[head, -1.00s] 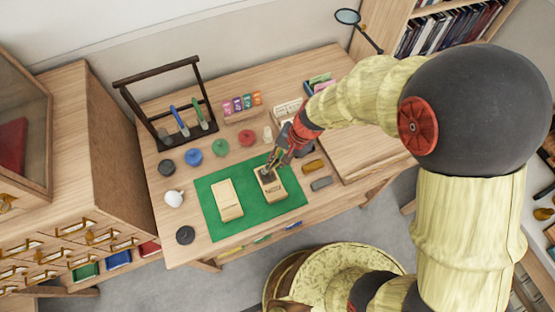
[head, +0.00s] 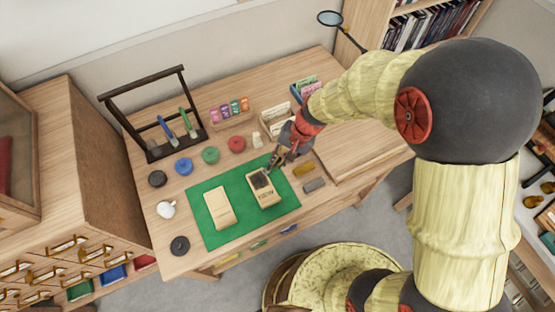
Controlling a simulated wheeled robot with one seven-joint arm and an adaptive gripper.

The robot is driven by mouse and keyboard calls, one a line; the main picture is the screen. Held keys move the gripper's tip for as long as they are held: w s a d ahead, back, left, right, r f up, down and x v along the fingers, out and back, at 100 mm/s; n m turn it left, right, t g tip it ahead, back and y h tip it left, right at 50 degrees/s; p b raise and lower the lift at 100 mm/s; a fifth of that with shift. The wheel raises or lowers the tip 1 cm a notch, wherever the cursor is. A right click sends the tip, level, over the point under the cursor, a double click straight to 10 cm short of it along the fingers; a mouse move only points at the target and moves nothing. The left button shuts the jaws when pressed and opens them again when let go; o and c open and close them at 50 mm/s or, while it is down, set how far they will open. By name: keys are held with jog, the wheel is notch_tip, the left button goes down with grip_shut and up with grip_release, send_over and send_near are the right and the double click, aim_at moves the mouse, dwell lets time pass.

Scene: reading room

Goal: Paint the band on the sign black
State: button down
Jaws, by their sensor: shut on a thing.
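The sign (head: 263,197) is a pale wooden block with dark lettering, lying on the right part of the green mat (head: 233,228). A dark, black-looking patch (head: 261,181) covers part of its upper end; at this size I cannot tell how evenly. My gripper (head: 274,161) is just above the sign's far end, shut on a small dark tool that looks like a brush. The tool is mostly hidden by the fingers, and I cannot tell whether its tip touches the sign. A black pot (head: 157,178) stands at the left of the row of coloured pots.
A second pale block (head: 219,207) lies left on the mat. A dark rack (head: 150,110) holds a blue and a green brush. Blue (head: 183,166), green (head: 210,155) and red (head: 236,144) pots line the mat's far side. A white jug (head: 166,209) stands left.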

jog(key=shift+r+p, duration=1.85)
jog(key=shift+r, duration=0.95)
jog(key=shift+r+p, duration=1.15)
jog(key=shift+r, duration=0.4)
jog(key=shift+f, duration=0.1)
